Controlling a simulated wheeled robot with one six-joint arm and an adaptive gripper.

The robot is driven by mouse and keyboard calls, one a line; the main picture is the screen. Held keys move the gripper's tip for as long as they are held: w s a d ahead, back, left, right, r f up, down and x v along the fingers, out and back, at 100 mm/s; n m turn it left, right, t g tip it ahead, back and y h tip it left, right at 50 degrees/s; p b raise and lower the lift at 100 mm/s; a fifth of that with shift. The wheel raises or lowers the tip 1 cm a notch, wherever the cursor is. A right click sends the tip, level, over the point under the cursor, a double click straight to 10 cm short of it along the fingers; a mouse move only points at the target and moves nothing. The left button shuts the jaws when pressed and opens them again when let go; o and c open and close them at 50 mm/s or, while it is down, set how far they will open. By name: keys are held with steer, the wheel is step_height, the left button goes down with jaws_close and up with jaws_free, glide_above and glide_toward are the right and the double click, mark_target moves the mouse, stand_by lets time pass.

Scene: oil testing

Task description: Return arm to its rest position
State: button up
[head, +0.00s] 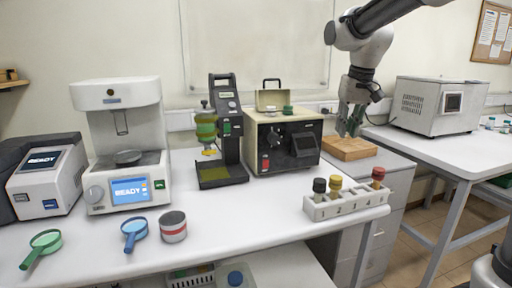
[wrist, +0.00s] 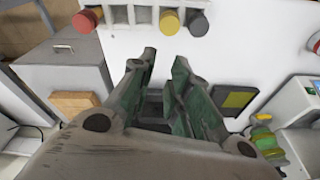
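My gripper (head: 352,119) hangs at the end of my arm, pointing down above the wooden block (head: 348,149) on the grey cabinet in the head view. In the wrist view my gripper (wrist: 163,75) has its two green-padded fingers apart with nothing visible between them. The wooden block also shows at the left of the wrist view (wrist: 75,102), to the side of the fingers.
A white rack (head: 345,203) with black, yellow and red-capped vials stands at the table's right front. A black-and-cream tester (head: 282,145) is left of my gripper. A grey oven (head: 437,105) stands to the right.

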steer(key=s+d+f, duration=0.2)
steer(key=s+d, duration=0.1)
steer(key=s, duration=0.6)
steer(key=s+d+f+t, duration=0.1)
steer(key=s+d, duration=0.3)
steer(key=s, duration=0.5)
steer(key=s+d+f, duration=0.2)
steer(key=s+d, duration=0.2)
steer(key=s, duration=0.5)
steer(key=shift+s+f+m+t+h, duration=0.3)
steer(key=shift+s+f+t, duration=0.1)
